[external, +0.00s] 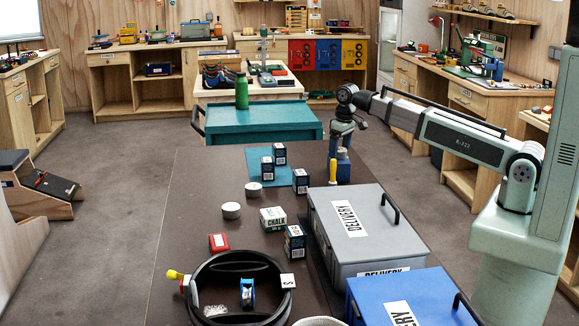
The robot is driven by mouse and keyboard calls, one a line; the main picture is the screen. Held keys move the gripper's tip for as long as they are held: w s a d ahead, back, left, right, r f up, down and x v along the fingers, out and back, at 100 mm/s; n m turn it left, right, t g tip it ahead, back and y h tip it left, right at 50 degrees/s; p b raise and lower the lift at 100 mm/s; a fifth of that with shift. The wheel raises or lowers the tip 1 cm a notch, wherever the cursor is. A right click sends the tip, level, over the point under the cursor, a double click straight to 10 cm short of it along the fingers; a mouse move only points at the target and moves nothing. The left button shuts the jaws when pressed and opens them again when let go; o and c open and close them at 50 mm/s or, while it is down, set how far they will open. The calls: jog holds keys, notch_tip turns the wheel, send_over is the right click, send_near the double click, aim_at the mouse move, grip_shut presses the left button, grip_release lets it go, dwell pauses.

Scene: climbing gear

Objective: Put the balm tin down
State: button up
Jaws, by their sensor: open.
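Two small round, flat tins with pale sides lie on the dark brown table (190,190): one tin (253,189) near the teal mat and another tin (231,210) closer to the camera. I cannot tell which is the balm tin. My gripper (341,146) points down at the table's far right, above a dark blue item (343,166) and beside a yellow-handled tool (333,172). It is open, apart from both tins. Its fingertips are small here, and contact with the blue item is unclear.
Small dark boxes (267,168) stand on and beside the teal mat (284,181). A chalk box (273,219), a dark box (295,243), a red item (219,242) and a black round tray (205,270) are nearer. Grey (375,225) and blue (430,290) delivery boxes block the right. The table's left side is clear.

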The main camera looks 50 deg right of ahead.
aim_at(343, 150)
notch_tip(343, 150, up, 12)
jog(key=s, duration=0.1)
jog(key=shift+s, duration=0.25)
dwell(0.4)
jog(key=shift+r, duration=0.1)
dwell(6.6)
